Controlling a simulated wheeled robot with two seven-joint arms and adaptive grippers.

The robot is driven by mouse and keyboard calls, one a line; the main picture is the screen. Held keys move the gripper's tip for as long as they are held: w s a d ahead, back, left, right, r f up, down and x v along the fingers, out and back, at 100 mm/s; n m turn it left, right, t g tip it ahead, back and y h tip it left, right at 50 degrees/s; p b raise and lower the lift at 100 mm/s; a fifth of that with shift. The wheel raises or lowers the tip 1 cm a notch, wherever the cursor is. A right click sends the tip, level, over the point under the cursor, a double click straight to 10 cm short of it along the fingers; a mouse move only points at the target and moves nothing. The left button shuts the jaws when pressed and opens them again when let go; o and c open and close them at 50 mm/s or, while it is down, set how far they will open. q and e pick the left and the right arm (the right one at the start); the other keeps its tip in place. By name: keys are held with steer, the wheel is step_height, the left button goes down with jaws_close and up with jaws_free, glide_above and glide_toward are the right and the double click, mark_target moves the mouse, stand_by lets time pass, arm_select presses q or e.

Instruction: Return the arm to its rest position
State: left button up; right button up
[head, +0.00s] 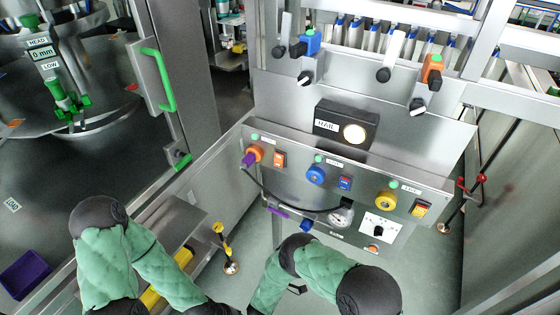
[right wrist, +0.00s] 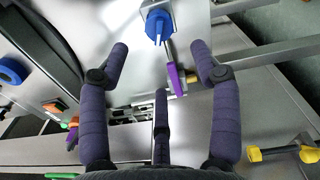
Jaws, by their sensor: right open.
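My right gripper (right wrist: 162,55) shows in the right wrist view with its purple padded fingers spread open and nothing held between them. Beyond the fingers are a blue knob (right wrist: 157,22) and a purple lever (right wrist: 176,75); I cannot tell the exact gap to them. In the head view my two green-sleeved arms, the left arm (head: 105,260) and the right arm (head: 325,275), are bent at the bottom of the picture. Both arms run out of the lower edge, and neither gripper shows there. My left gripper is in no view.
A steel control panel (head: 330,155) with coloured knobs and a gauge (head: 340,215) stands ahead. A green-handled door (head: 165,80) is at left. A purple bin (head: 25,272) lies at lower left. A yellow-black foot (head: 220,240) stands on the floor between my arms.

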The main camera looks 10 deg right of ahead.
step_height(320, 180, down, 6)
steer(key=s+m+g+y+p, duration=0.2)
steer(key=m+g+y+p, duration=0.2)
steer(key=m+g+y, duration=0.4)
steer(key=s+r+m+g+y+p, duration=0.1)
steer(key=s+r+m+g+y, duration=0.2)
steer(key=s, duration=0.6)
steer(key=s+r+m+g+y+p, duration=0.1)
steer(key=s+r+m+g+y, duration=0.2)
steer(key=s, duration=0.7)
steer(key=m, duration=0.2)
steer(key=shift+a+m+g, duration=0.15)
steer(key=shift+m+g, duration=0.15)
steer(key=shift+m, duration=0.1)
steer(key=shift+w, duration=0.1)
steer(key=shift+c, duration=0.3)
